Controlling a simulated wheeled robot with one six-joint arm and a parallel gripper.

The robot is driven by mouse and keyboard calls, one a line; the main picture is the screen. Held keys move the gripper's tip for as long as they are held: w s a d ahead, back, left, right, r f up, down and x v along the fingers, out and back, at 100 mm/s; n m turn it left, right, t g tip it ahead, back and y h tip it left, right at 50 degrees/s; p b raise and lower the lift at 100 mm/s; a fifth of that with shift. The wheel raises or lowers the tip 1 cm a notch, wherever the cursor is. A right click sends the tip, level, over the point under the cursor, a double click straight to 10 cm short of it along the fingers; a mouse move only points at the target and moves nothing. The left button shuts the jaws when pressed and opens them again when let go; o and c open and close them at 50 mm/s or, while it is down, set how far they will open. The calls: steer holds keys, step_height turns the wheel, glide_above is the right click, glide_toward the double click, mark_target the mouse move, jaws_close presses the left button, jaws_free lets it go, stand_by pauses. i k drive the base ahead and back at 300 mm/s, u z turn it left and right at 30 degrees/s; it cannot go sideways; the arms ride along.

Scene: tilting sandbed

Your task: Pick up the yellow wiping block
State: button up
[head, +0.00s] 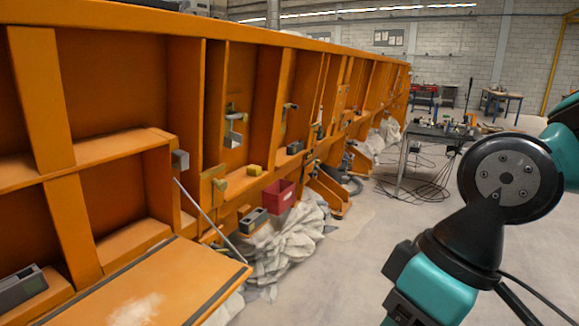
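A small yellow block (254,170), which looks like the wiping block, sits on a ledge of the orange sandbed frame (187,90), left of the middle of the head view. It is small in the picture, so its fine shape is hard to tell. Only teal and black links of my arm show, at the right side and lower right, well apart from the block. My gripper is not in view.
A red bin (279,196) hangs just below and right of the block. A grey box (295,147) sits on the ledge further right. An orange flap (160,285) juts out at lower left. Crumpled white sheeting (285,247) lies below.

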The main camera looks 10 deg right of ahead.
mark_target(253, 170)
steer(key=z, duration=0.25)
steer(key=k, duration=0.4)
steer(key=z, duration=0.8)
steer(key=i, duration=1.5)
steer(key=u, duration=0.25)
steer(key=i, duration=0.9)
steer(key=u, duration=1.6)
steer(key=i, duration=0.85)
steer(key=u, duration=0.9)
